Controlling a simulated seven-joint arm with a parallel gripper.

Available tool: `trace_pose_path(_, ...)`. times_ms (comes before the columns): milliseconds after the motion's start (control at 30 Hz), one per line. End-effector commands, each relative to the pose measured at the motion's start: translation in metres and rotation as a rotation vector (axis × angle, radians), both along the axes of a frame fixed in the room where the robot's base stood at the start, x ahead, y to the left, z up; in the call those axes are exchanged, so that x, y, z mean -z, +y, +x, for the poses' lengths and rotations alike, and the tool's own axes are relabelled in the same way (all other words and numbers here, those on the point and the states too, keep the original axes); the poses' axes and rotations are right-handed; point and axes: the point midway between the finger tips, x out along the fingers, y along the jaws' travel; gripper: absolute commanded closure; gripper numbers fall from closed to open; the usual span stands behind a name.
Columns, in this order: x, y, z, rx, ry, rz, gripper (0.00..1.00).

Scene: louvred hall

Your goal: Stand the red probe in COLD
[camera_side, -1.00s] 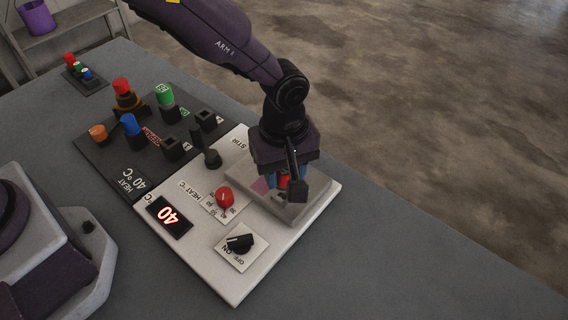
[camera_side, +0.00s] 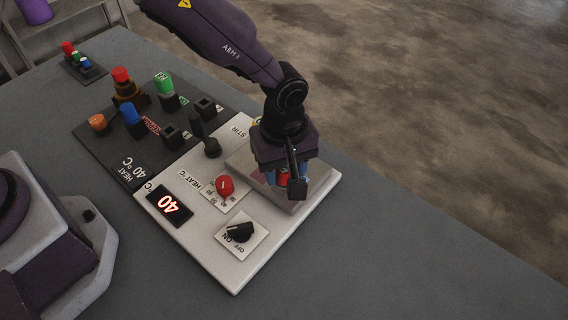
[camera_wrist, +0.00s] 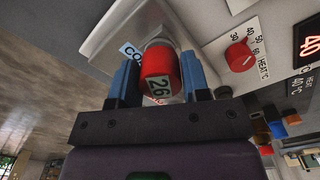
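The red probe (camera_wrist: 158,62) has a red cap marked 26. In the wrist view it sits between the two blue fingers of my gripper (camera_wrist: 160,78), which lie against both sides of it. In the side view the red cap (camera_side: 284,179) shows below my gripper (camera_side: 285,182), over the raised grey block on the white panel. A blue label starting "CO" (camera_wrist: 130,49) is just beside the probe; the rest of the word is hidden. The probe's lower end is hidden, so I cannot tell whether it is seated.
The white panel (camera_side: 190,240) carries a red heat knob (camera_side: 224,185), a display reading 40 (camera_side: 169,205) and a black ON/OFF switch (camera_side: 240,232). A black panel (camera_side: 100,150) beside it holds green, blue, orange and red-topped parts. The table at right is clear.

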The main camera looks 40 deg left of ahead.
Motion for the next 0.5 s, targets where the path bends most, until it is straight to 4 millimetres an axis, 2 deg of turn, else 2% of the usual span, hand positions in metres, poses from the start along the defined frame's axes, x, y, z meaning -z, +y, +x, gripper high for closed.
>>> trace_pose_path(33, 0.000, 0.000, 0.000, 0.000, 0.000, 0.000, 0.45)
trace_pose_path(100, 0.000, 0.000, 0.000, 0.000, 0.000, 0.000, 0.31)
trace_pose_path(367, -0.001, 0.000, 0.000, 0.000, 0.000, 0.000, 0.31)
trace_pose_path(500, -0.012, 0.000, 0.001, 0.000, -0.003, -0.001, 0.31)
